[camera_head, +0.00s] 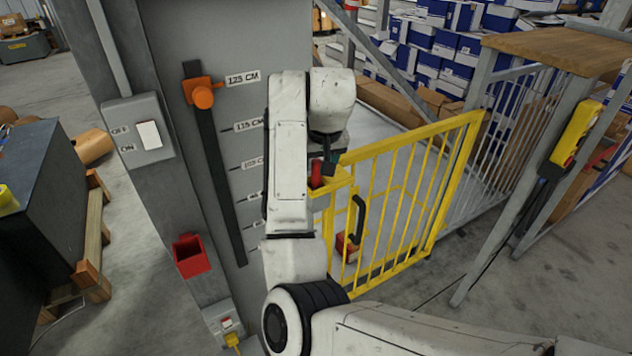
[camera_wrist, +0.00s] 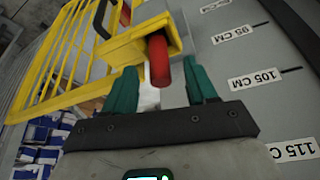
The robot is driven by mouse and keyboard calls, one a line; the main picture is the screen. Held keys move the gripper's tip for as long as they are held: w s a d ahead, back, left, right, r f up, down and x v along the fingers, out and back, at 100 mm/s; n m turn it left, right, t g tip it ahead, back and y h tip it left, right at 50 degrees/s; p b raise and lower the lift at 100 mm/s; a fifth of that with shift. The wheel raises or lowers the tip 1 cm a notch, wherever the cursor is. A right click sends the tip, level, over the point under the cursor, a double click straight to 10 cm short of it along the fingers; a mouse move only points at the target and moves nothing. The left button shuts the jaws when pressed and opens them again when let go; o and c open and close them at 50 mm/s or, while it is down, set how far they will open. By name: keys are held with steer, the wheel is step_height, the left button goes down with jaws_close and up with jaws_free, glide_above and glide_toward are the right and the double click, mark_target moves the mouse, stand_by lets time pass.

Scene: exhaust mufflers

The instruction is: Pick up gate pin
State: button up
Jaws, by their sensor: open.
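The gate pin is a red cylinder (camera_wrist: 159,62) standing out of a yellow bracket on the yellow gate (camera_wrist: 68,45). In the wrist view it lies between the two green fingertips of my gripper (camera_wrist: 163,90), which are apart, with a gap visible on each side. In the head view the pin (camera_head: 316,174) shows at the gate's upper left corner, beside my gripper (camera_head: 331,164), which is partly hidden behind my arm. The gate (camera_head: 400,200) stands closed-looking across the opening, with a black handle (camera_head: 357,220).
A grey column carries a height scale with an orange slider knob (camera_head: 204,98). A red bin (camera_head: 191,256) and a grey switch box (camera_head: 138,130) are fixed to its left. A post with a yellow control box (camera_head: 576,133) stands right. Blue and white boxes (camera_head: 420,40) are stacked behind.

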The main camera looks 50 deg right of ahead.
steer(key=shift+x, duration=1.8)
steer(key=shift+w+d, duration=0.1)
steer(key=shift+d, duration=0.05)
steer(key=shift+c, duration=0.5)
steer(key=shift+r, duration=0.1)
jaws_close()
